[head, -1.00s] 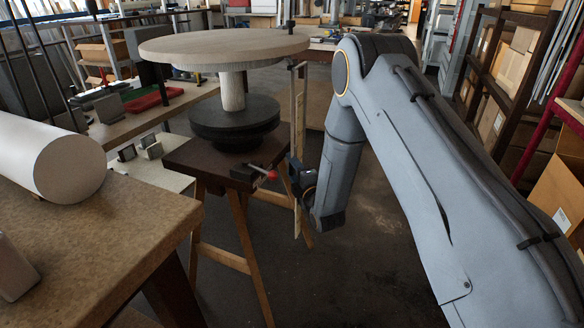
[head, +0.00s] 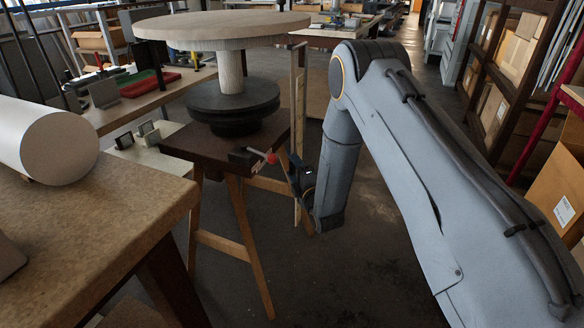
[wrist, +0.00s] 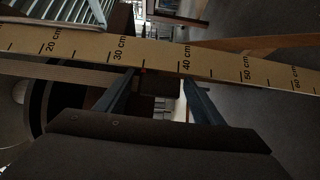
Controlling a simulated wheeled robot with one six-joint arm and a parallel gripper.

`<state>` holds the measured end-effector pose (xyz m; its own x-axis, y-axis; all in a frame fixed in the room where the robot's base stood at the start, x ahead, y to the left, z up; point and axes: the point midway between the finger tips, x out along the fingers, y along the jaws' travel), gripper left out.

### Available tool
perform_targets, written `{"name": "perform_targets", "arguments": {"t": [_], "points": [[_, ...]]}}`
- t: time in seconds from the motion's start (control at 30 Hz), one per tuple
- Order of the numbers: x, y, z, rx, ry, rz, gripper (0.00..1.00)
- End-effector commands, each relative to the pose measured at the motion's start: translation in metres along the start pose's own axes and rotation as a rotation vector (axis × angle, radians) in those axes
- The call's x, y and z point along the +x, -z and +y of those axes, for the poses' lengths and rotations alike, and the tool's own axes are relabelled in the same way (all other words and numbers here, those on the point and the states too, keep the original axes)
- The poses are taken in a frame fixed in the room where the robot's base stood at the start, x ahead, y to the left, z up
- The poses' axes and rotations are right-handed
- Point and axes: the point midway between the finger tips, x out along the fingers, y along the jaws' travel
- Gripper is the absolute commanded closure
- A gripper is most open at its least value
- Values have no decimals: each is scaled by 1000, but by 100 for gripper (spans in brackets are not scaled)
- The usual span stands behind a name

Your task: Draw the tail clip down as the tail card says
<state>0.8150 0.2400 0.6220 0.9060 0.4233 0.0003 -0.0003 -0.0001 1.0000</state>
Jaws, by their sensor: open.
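A tall pale measuring strip (head: 298,110) stands upright beside the dark-topped trestle in the head view. In the wrist view the strip (wrist: 215,63) crosses the picture, with centimetre marks from about 20 to 60. My gripper (wrist: 158,82) is open, its two fingers reaching towards the strip around the 30 to 40 cm marks. A small dark block (wrist: 157,87) shows between the fingers; I cannot tell whether it is the tail clip. In the head view my gripper (head: 298,172) is dark and small beside the strip. I cannot make out a readable tail card.
The trestle (head: 190,147) carries a black round base (head: 230,105) and a wide wooden disc (head: 215,28). A red-knobbed lever (head: 271,158) sticks out from its front edge. A bench (head: 95,225) with a white roll (head: 55,150) stands at the left. Boxed shelves (head: 520,55) stand at right.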

Motion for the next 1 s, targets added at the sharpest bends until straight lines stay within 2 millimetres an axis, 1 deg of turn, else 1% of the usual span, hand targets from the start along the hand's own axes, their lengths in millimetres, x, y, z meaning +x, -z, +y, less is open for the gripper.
{"name": "perform_targets", "arguments": {"t": [0.07, 0.17, 0.27, 0.5, 0.6, 0.73, 1.0], "points": [[-1, 0, 0, 0, 0, 0, 38], [-7, 0, -1, 0, 3, 0, 38], [-21, 0, -1, 0, 3, 0, 38], [-60, 0, 0, 1, 2, -1, 38], [-70, 0, 0, 0, 1, -1, 38], [-77, 0, 0, 0, 0, 0, 38], [-78, 0, 0, 0, 0, 0, 38]]}}
